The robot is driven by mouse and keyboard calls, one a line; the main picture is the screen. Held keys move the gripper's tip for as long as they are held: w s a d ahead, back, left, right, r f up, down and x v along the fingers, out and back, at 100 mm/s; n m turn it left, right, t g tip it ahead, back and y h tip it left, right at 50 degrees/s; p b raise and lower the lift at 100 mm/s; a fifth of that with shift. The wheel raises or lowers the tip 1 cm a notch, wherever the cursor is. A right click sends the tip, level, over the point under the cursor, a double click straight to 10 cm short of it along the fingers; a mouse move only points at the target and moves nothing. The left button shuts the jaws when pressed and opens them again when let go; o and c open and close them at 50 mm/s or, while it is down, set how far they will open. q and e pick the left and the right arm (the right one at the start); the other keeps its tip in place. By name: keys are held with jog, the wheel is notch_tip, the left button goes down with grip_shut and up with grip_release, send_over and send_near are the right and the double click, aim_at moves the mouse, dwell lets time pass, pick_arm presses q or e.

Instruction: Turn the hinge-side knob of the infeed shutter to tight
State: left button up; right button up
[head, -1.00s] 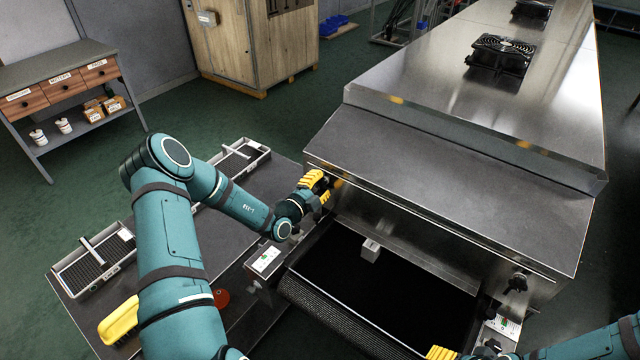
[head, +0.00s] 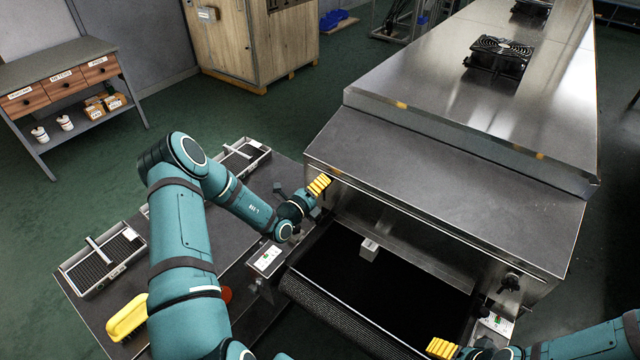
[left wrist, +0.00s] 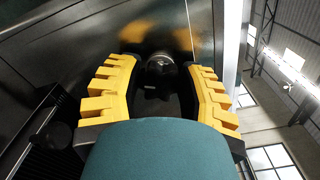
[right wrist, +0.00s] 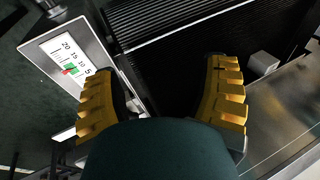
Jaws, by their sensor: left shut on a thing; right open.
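My left gripper (head: 319,187) is at the left end of the infeed front of the steel dryer. In the left wrist view, a black lobed knob (left wrist: 158,88) on a round metal boss sits between its yellow fingers, which are shut on it. In the head view the gripper hides this knob. A second black knob (head: 511,282) shows at the right end of the front. I cannot tell the knob's tightness. My right gripper (head: 443,348) is open and empty, low by the right front of the belt; its spread fingers show in the right wrist view (right wrist: 165,95).
The dark belt (head: 350,290) runs under the front, with a small grey block (head: 369,249) at the opening. A scale plate (head: 267,260) is left of the belt; another (right wrist: 70,58) is near my right gripper. The side table (head: 240,215) carries trays and a yellow-handled tool (head: 127,318).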

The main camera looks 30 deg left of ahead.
pick_arm(q)
jog(key=m, duration=0.9)
jog(key=shift+m, duration=1.9)
jog(key=o, duration=1.2)
jog(key=s, duration=0.8)
jog(key=s+a, duration=0.1)
jog(key=s, duration=0.3)
